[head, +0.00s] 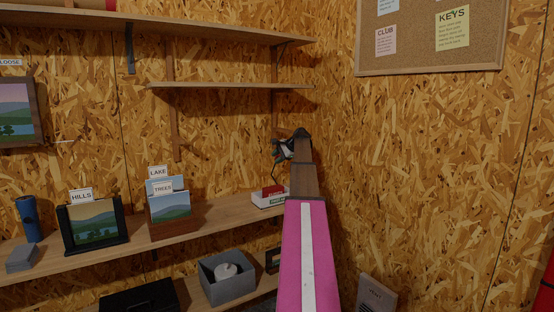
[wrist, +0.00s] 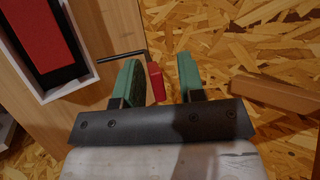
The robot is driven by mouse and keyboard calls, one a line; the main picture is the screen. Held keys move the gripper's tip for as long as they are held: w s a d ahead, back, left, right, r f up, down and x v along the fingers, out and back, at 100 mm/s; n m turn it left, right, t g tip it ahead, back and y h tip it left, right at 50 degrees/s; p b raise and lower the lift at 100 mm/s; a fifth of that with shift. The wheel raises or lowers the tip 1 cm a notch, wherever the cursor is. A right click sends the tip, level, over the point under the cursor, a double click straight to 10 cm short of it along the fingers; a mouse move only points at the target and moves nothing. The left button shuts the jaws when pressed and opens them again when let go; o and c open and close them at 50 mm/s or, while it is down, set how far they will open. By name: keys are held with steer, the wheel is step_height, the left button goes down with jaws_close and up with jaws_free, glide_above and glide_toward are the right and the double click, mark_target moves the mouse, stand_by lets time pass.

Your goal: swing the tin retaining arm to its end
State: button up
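In the wrist view a thin dark rod with a red grip (wrist: 156,84) at its end, which looks like the retaining arm, reaches in from the left past the top of my left finger. My gripper (wrist: 160,80) has two green-padded fingers spread apart. The red grip hangs between them, close to the left finger and clear of the right one; I cannot tell whether it touches the left pad. In the head view my gripper (head: 281,150) is small and dark, above the right end of the long shelf.
A white-edged box (head: 270,198) with a red and black top sits on the shelf (head: 215,217) below my gripper. Picture stands and cards stand further left. A short upper shelf (head: 230,86) is above. The chipboard wall is close on the right.

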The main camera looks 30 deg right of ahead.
steer(key=v, duration=1)
steer(key=shift+s+r, duration=0.15)
steer(key=shift+r, duration=0.05)
steer(key=shift+s+d, duration=0.1)
steer(key=shift+d, duration=0.05)
